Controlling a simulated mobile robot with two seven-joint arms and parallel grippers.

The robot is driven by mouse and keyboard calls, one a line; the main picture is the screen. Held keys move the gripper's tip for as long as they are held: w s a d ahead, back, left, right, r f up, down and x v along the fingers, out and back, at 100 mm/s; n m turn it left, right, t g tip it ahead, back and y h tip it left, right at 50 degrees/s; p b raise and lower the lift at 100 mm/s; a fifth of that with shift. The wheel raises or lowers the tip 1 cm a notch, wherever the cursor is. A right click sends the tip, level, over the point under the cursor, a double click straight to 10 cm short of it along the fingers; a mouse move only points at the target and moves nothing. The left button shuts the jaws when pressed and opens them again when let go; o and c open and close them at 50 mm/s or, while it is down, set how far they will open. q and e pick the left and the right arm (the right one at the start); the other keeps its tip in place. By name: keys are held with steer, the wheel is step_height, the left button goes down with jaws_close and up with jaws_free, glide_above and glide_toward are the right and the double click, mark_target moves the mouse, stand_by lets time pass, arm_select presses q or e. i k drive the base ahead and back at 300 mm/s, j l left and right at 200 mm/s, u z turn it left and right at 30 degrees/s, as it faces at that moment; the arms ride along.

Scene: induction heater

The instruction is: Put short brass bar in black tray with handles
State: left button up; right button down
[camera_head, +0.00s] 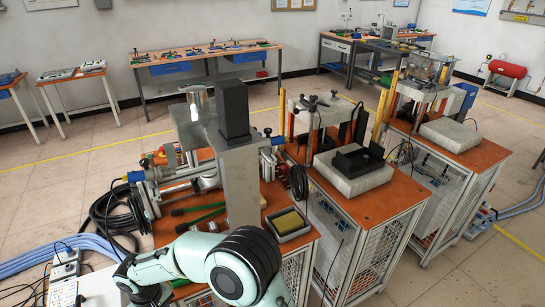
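No short brass bar can be made out for certain in the head view. A dull yellow block (287,221) lies in a small grey tray with a dark rim (303,230) at the right front of the nearest bench; whether it is brass is unclear. A black tray-like object (349,162) rests on a pale grey box on the bench to the right; I cannot make out handles on it. One of my arms, pale green with black joints, crosses the bottom foreground. Neither gripper's fingers can be seen.
A tall grey column with a black block (234,108) on top hides the middle of the nearest orange bench (168,234). Green-handled tools (200,216) lie beside it. Black hoses (112,215) loop at left. More benches (216,58) stand behind, with open floor between.

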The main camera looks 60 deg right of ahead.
mark_target(360, 158)
steer(key=k+l, duration=0.75)
steer(key=l, duration=0.25)
steer(key=k+l+u, duration=0.1)
steer(key=l, duration=0.35)
steer(key=k+l, duration=0.25)
steer(key=l, duration=0.2)
steer(key=k+l+u, duration=0.1)
steer(key=l, duration=0.3)
steer(key=k+l, duration=0.3)
steer(key=l, duration=0.15)
steer(key=k+l, duration=0.2)
steer(key=l, duration=0.2)
steer(key=l+u, duration=0.05)
